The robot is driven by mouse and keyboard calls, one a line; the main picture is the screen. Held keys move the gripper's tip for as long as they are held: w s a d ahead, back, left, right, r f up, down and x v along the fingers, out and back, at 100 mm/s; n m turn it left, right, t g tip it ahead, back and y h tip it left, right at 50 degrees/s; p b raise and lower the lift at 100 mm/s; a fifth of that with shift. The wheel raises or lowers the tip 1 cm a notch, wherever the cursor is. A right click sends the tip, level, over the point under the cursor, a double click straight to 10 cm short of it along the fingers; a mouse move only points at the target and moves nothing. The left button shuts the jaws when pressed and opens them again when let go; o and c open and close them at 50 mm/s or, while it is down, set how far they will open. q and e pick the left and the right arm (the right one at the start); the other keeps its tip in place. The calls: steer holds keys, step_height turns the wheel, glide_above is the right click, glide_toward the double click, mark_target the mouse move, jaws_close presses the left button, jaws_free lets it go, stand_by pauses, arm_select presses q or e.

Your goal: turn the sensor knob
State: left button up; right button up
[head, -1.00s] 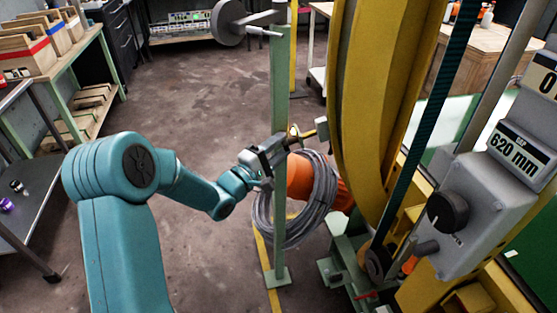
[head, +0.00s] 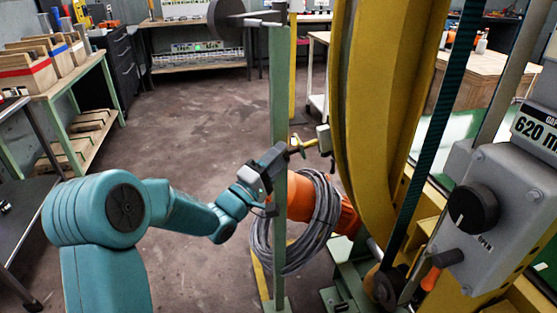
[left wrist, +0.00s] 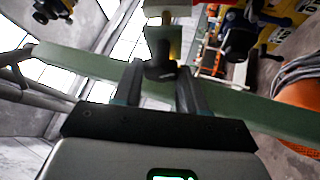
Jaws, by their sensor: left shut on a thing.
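A small dark knob (left wrist: 160,68) sits between my left gripper's fingers in the left wrist view, below a pale block with a brass-coloured part. My left gripper (left wrist: 158,88) is shut on this knob. In the head view my left gripper (head: 284,152) is beside the green post, at the near end of a short brass-coloured rod (head: 304,147). The rod leads to a small pale sensor block (head: 325,139) next to the yellow ring. The post and gripper hide the knob there. My right gripper is not in view.
A green post (head: 279,110) stands close to my left gripper. A grey cable coil (head: 262,240) hangs in front of an orange body (head: 300,200). The large yellow ring (head: 385,120) and a grey control box (head: 500,190) with a black dial (head: 473,208) are on the right.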

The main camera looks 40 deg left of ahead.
arm_select(q)
steer(key=o, duration=1.1)
steer(key=shift+c, duration=0.2)
steer(key=v, duration=1.6)
steer(key=shift+s, duration=0.2)
steer(key=shift+f, duration=0.1)
